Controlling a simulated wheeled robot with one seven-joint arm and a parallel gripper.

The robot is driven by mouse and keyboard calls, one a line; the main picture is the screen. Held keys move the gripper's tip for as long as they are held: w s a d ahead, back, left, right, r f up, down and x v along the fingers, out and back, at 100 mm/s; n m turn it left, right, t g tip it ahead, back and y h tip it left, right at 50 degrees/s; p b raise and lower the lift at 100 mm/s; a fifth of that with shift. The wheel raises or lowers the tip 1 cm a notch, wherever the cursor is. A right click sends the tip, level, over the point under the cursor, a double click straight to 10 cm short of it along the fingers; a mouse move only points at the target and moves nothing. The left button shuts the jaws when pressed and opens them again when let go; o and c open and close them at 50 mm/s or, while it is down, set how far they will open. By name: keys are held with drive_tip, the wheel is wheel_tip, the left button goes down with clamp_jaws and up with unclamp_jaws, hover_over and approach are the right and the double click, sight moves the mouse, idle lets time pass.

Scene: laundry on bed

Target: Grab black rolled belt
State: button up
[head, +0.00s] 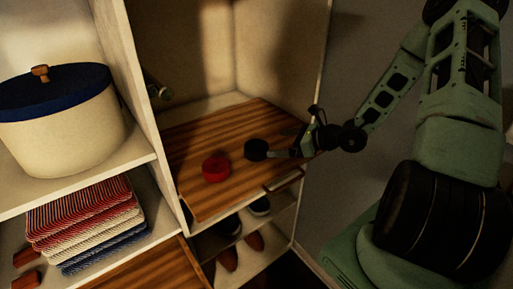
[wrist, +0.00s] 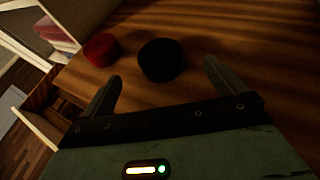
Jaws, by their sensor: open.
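The black rolled belt (head: 256,149) lies on the wooden shelf board, to the upper right of a red roll (head: 216,168). In the wrist view the black belt (wrist: 161,60) is a dark round roll just beyond and between my gripper's fingertips. My gripper (head: 283,154) reaches in from the right, close to the belt. In the wrist view my gripper (wrist: 160,75) is open, with one finger on each side and nothing held between them. The red roll (wrist: 100,48) is left of the belt, outside the left finger.
The wooden board (head: 200,200) has bare room around the rolls. White cabinet walls stand at its left and back. Shoes (head: 227,258) sit on a lower shelf. Folded striped cloths (head: 85,220) and a lidded white container (head: 62,125) are on the left shelves.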

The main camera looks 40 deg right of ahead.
sight(257, 146)
drive_tip(key=shift+p+x, duration=1.55)
drive_tip(key=shift+x, duration=2.75)
drive_tip(key=shift+s+a+f, duration=0.1)
drive_tip(key=c, duration=1.1)
